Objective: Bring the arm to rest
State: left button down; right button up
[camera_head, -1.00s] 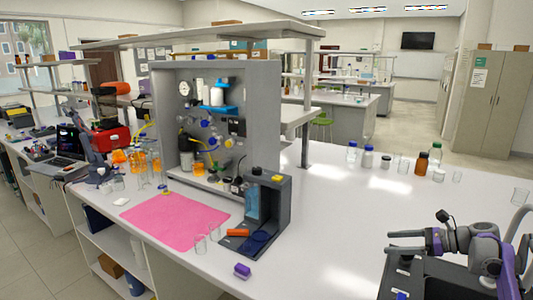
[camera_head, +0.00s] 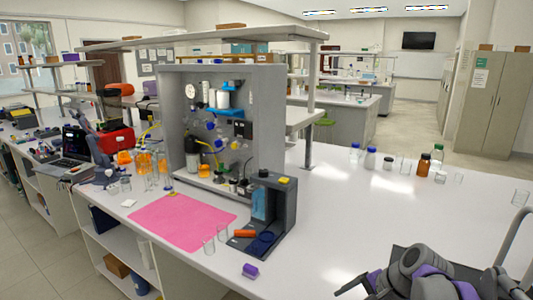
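One arm of mine, grey with purple parts, comes in at the bottom right of the head view. Its gripper (camera_head: 357,287) is low at the bottom edge, over the front part of the white bench (camera_head: 350,215). My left gripper is not in view.
The membrane rig panel (camera_head: 273,120) stands on the bench, with a dark stand (camera_head: 283,213) beside it. A pink mat (camera_head: 180,219), two clear beakers (camera_head: 208,245) and a purple block (camera_head: 250,270) lie near the front edge. Several bottles (camera_head: 423,165) stand at the back right. The bench middle is clear.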

jog(key=s+f+n+h, duration=0.1)
jog(key=s+f+n, duration=0.2)
jog(key=s, duration=0.4)
jog(key=s+a+f+n+t+h+p, duration=0.1)
jog(key=s+f+n+h, duration=0.1)
jog(key=s+f+n, duration=0.2)
jog(key=s+a+f+n+h, duration=0.1)
jog(key=s+n, duration=0.4)
jog(key=s, duration=0.5)
notch_tip(320, 180, down, 2)
jog(key=shift+f+h, duration=0.25)
jog(key=shift+h, duration=0.25)
